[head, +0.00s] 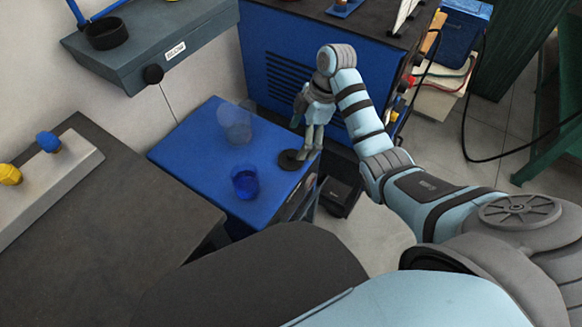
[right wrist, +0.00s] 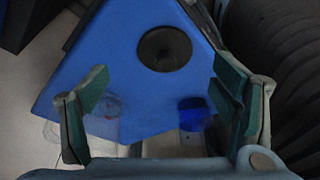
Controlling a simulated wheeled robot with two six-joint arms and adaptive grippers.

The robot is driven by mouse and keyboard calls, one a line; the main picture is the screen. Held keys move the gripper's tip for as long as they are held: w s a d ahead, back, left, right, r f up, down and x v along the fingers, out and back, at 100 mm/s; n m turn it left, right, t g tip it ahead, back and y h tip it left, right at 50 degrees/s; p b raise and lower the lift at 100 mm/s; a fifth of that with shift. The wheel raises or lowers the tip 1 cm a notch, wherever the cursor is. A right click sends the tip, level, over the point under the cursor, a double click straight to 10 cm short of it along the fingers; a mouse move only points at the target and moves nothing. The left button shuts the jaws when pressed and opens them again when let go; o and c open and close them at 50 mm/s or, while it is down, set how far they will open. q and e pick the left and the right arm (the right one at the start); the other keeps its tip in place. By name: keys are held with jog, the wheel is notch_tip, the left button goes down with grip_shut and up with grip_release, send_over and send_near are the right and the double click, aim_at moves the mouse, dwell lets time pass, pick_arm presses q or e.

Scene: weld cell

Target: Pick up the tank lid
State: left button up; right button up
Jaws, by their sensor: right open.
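The tank lid appears to be the dark round disc (head: 290,161) lying flat on the blue top of a small cabinet (head: 185,160), near its right edge. In the right wrist view the dark disc (right wrist: 165,49) lies beyond the fingertips, with a small knob or spot at its middle. My right gripper (head: 313,150) points down close beside the disc. In the wrist view its jaws (right wrist: 161,85) are spread wide with nothing between the pads. Whether a fingertip touches the disc cannot be told. My left gripper is not in view.
A clear empty tumbler (head: 235,124) and a cup of blue liquid (head: 245,183) stand on the same blue top. A blue louvred machine (head: 290,75) stands behind. A grey shelf (head: 150,45) hangs at upper left. A dark bench (head: 100,215) is at left.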

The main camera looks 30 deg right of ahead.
aim_at(294, 153)
jog(key=x, duration=0.1)
jog(key=b+x, duration=0.1)
jog(key=x, duration=0.1)
jog(key=b+x, duration=0.1)
jog(key=x, duration=0.1)
jog(key=shift+s+a+f, duration=0.1)
jog(key=shift+s+a, duration=0.25)
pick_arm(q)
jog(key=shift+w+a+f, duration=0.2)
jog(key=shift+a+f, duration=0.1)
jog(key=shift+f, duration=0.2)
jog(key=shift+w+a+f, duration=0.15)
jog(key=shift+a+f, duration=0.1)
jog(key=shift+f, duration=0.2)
pick_arm(e)
jog(key=c, duration=1.1)
